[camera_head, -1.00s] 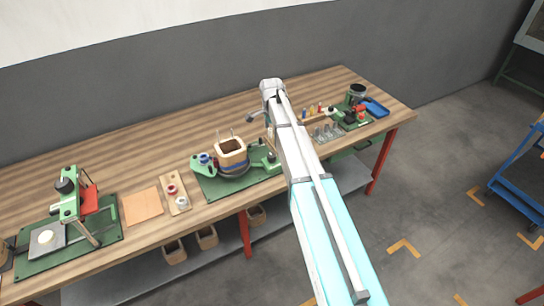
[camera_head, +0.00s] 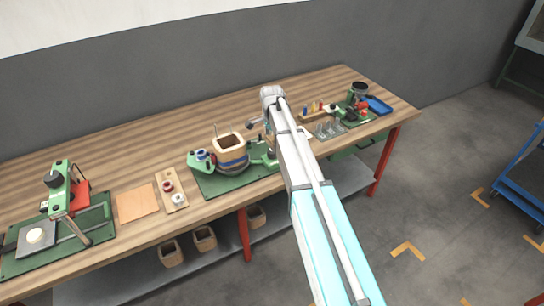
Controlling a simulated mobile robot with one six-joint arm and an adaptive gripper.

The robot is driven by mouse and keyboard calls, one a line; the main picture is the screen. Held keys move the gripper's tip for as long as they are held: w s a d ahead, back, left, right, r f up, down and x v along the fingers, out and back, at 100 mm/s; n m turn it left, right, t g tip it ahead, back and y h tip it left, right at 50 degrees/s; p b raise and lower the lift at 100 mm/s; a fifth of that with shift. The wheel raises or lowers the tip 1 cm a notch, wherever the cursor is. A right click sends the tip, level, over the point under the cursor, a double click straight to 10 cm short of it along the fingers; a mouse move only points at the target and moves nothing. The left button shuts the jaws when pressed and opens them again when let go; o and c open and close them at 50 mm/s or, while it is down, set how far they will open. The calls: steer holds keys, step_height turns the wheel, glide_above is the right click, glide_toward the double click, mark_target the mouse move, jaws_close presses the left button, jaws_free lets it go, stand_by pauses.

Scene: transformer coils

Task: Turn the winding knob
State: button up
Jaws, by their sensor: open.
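The winding station is a green base (camera_head: 210,188) on the bench, carrying a wooden-framed coil (camera_head: 232,157) with a dark blue band. A green housing (camera_head: 264,154) stands at its right, partly behind my arm. I cannot make out the winding knob; it may be hidden by the arm. My gripper (camera_head: 253,122) is small in the picture, left of my wrist and above the coil's upper right. It is open and appears apart from the station.
A spool tray (camera_head: 173,197), an orange sheet (camera_head: 137,203) and a green press (camera_head: 61,188) lie to the left. To the right are a pin plate (camera_head: 329,131), another green fixture (camera_head: 356,107) and a blue tray (camera_head: 379,105). The bench's back strip is mostly clear.

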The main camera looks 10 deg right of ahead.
mark_target(272, 151)
steer(key=shift+f+b, duration=3.5)
steer(key=shift+f, duration=0.3)
steer(key=shift+c, duration=0.2)
steer(key=c, duration=1.1)
